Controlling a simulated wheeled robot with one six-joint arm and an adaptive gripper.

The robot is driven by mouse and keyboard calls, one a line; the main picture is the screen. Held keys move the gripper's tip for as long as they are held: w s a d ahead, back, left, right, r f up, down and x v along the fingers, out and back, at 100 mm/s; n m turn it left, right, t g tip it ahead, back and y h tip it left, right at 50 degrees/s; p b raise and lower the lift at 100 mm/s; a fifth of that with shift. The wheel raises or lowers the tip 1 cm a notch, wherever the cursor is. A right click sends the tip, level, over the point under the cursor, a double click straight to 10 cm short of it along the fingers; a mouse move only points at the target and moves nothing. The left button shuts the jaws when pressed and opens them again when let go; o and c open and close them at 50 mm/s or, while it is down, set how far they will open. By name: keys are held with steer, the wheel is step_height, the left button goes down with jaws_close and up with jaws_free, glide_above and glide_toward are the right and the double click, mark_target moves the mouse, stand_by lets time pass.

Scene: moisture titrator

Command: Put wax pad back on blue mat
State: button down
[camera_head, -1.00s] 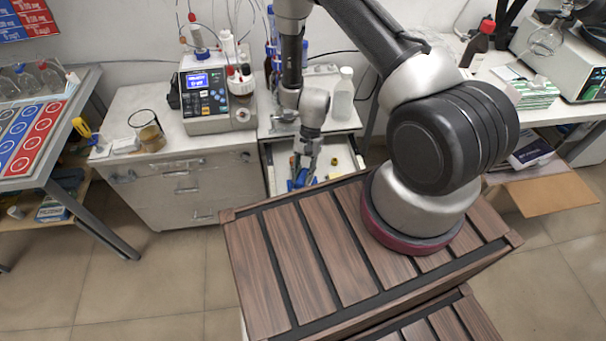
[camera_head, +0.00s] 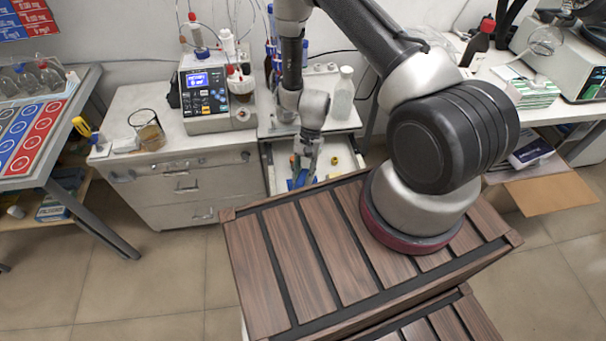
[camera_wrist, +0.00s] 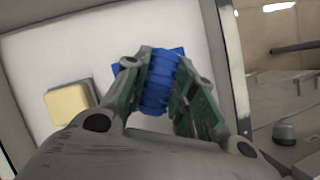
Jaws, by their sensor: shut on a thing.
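In the wrist view my gripper (camera_wrist: 160,68) is shut on a blue ribbed, rounded piece (camera_wrist: 160,85). I cannot tell for sure that this piece is the wax pad. Flat blue corners of what looks like the blue mat (camera_wrist: 178,51) show behind it on the white drawer floor; whether the piece touches the mat is unclear. In the head view my gripper (camera_head: 304,168) reaches down into the open drawer, with blue (camera_head: 298,182) at its tips. A pale yellow block (camera_wrist: 68,105) sits on a grey base to the left in the wrist view.
The open drawer (camera_head: 268,171) has raised walls around my gripper. A small yellow item (camera_head: 335,160) lies inside, right of my gripper. The titrator (camera_head: 205,95) stands on the counter to the left. A white bottle (camera_head: 343,92) stands above the drawer.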

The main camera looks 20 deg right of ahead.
steer(key=shift+f, duration=0.2)
steer(key=c, duration=1.1)
jaws_free()
steer(key=shift+w+r, duration=0.1)
steer(key=shift+r, duration=0.05)
steer(key=shift+v, duration=3.8)
steer(key=v, duration=1.2)
steer(key=shift+d, duration=0.1)
